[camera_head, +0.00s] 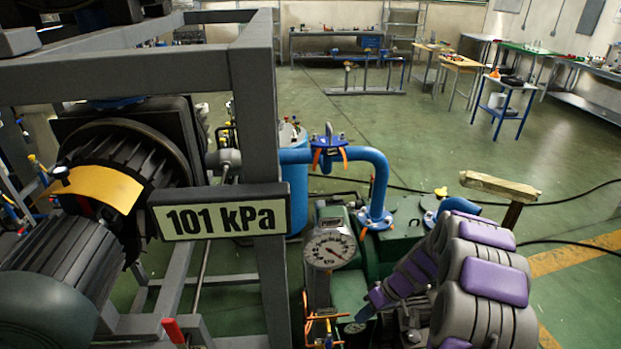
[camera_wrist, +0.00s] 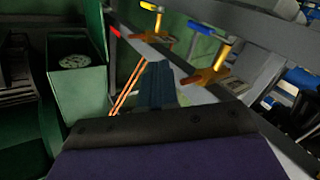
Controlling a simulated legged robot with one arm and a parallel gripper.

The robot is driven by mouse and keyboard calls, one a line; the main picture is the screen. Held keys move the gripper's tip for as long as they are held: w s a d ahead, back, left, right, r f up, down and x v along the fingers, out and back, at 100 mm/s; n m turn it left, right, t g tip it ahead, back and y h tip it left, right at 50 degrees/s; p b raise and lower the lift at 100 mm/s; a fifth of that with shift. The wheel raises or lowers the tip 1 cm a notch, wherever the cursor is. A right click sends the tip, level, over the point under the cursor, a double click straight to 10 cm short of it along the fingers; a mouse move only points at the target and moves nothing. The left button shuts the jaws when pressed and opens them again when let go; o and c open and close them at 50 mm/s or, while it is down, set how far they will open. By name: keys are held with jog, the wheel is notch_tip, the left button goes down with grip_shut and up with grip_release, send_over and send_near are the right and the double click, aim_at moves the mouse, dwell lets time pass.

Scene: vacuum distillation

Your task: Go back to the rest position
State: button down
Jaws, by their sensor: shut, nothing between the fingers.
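My arm, grey with purple pads, is folded at the lower right of the head view. My gripper (camera_head: 368,310) points down and left beside the green pump unit (camera_head: 350,290). In the wrist view my gripper (camera_wrist: 157,72) shows as narrow dark-blue fingers, shut together with nothing between them. They appear apart from the valves around them. Part of the gripper is hidden by the purple and black wrist body.
A round gauge (camera_head: 330,248) and blue pipe (camera_head: 378,180) stand near my arm. A grey frame (camera_head: 262,120) carries a "101 kPa" sign (camera_head: 220,218). Brass valves with a yellow handle (camera_wrist: 151,7) and blue handle (camera_wrist: 201,28) are close ahead. Open floor (camera_head: 430,150) lies behind.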

jog(key=s+a+r+m+g+h, duration=0.1)
jog(key=s+a+r, duration=0.1)
jog(key=s+r, duration=0.65)
jog(key=s+a+r+m+h, duration=0.1)
jog(key=s+a+r+h, duration=0.1)
jog(key=s+r, duration=0.65)
jog(key=s+d+r+m+h, duration=0.1)
jog(key=s+r, duration=0.3)
jog(key=s, duration=0.5)
jog(key=s+d+r+m+h, duration=0.2)
jog(key=s+r+m, duration=0.1)
jog(key=s, duration=0.6)
jog(key=shift+d+r+h, duration=0.25)
jog(key=shift+r+h, duration=0.15)
jog(key=shift+r, duration=0.45)
jog(key=shift+w, duration=0.1)
